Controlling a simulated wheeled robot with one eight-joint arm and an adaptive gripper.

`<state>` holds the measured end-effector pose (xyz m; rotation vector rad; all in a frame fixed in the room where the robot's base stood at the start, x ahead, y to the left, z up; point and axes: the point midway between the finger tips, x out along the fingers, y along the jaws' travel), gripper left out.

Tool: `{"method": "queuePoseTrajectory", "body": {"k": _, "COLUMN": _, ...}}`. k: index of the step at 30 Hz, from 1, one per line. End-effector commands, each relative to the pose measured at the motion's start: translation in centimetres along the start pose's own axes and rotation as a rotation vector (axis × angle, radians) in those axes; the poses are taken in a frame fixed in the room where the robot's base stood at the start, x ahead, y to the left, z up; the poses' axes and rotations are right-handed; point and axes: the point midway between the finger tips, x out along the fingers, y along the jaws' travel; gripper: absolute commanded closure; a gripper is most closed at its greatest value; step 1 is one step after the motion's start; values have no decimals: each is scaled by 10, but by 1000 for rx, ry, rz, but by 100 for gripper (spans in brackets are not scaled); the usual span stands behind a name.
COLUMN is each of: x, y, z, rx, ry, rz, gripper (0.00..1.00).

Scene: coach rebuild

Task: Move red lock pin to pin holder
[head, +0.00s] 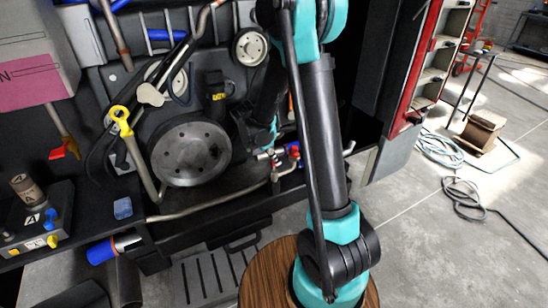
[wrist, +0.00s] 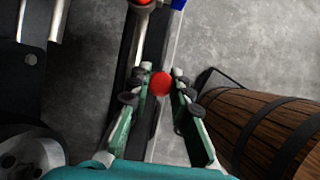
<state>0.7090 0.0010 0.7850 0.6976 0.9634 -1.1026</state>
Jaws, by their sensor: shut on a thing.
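In the wrist view the red lock pin (wrist: 160,84) shows as a round red end between my gripper's fingertips (wrist: 158,88). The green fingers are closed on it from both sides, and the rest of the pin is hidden. In the head view my gripper (head: 270,132) is partly hidden behind my arm, in front of the engine bay and close to a pipe with red and blue fittings (head: 292,151). I cannot tell for sure which thing is the pin holder. A dark block (head: 38,238) at the far left carries blue and yellow pieces and marks "A".
A large grey pulley wheel (head: 190,151) and hoses fill the bay left of my gripper. A wooden barrel (wrist: 262,125) stands at the right in the wrist view. A dark rail runs under the pin. The concrete floor (head: 440,235) at the right is mostly open, with loose cables.

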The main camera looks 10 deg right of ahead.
Motion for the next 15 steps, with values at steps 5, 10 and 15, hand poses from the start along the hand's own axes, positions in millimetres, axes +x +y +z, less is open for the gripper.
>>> {"method": "queuePoseTrajectory", "body": {"k": 5, "x": 4, "y": 0, "z": -2, "rx": 0, "ry": 0, "rz": 0, "gripper": 100}}
{"method": "queuePoseTrajectory", "body": {"k": 10, "x": 7, "y": 0, "z": -4, "rx": 0, "ry": 0, "rz": 0, "gripper": 100}}
{"method": "queuePoseTrajectory", "body": {"k": 15, "x": 8, "y": 0, "z": -4, "rx": 0, "ry": 0, "rz": 0, "gripper": 63}}
